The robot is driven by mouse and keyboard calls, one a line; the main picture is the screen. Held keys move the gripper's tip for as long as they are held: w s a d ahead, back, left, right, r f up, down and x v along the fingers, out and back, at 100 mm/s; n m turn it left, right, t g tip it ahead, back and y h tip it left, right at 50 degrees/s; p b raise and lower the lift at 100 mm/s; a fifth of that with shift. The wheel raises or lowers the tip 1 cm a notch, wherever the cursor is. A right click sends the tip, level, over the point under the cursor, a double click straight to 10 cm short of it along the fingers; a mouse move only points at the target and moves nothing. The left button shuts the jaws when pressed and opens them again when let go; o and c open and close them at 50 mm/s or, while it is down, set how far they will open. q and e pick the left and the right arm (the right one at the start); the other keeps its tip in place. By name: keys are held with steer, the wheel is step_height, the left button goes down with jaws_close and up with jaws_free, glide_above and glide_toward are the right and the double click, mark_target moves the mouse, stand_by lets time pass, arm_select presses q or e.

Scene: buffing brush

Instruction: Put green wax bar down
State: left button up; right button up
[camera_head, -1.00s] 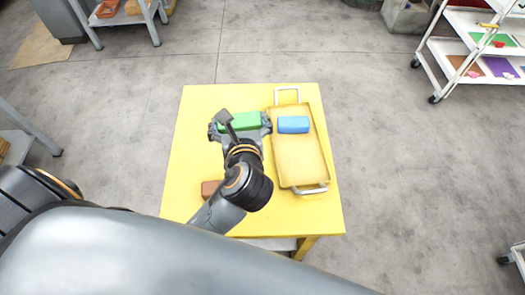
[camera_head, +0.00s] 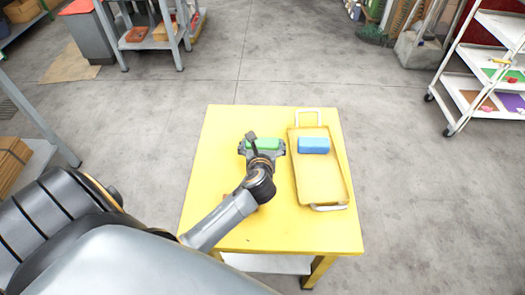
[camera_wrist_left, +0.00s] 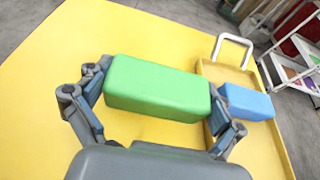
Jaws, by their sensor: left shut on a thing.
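The green wax bar (camera_head: 263,144) is gripped across its length by my left gripper (camera_head: 262,149), over the yellow table (camera_head: 222,200), left of the tray. In the left wrist view the green bar (camera_wrist_left: 157,88) lies level between the two fingers of my left gripper (camera_wrist_left: 155,100), one at each end. Whether its underside touches the table cannot be told. My right gripper is in neither view.
A yellow tray (camera_head: 322,180) with pale handles lies on the table's right side, with a blue bar (camera_head: 313,145) at its far end. The table's left strip is clear. A white shelf cart (camera_head: 490,75) and a grey workbench (camera_head: 150,42) stand beyond.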

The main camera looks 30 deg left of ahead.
arm_select(q)
steer(key=shift+w+a+f, duration=0.2)
steer(key=shift+w+f, duration=0.1)
steer(key=shift+f, duration=0.1)
steer(key=shift+w+a+f, duration=0.25)
steer(key=shift+f, duration=0.2)
step_height(320, 180, down, 2)
steer(key=shift+f+b, duration=0.25)
steer(key=shift+b, duration=0.3)
steer(key=shift+f, duration=0.3)
steer(key=shift+r, duration=0.1)
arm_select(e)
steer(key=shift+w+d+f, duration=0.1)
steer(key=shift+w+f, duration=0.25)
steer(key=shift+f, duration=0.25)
arm_select(q)
steer(key=shift+f, duration=0.2)
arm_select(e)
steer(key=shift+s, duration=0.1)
arm_select(q)
steer(key=o, duration=0.9)
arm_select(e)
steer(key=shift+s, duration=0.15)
arm_select(q)
steer(key=shift+r, duration=0.1)
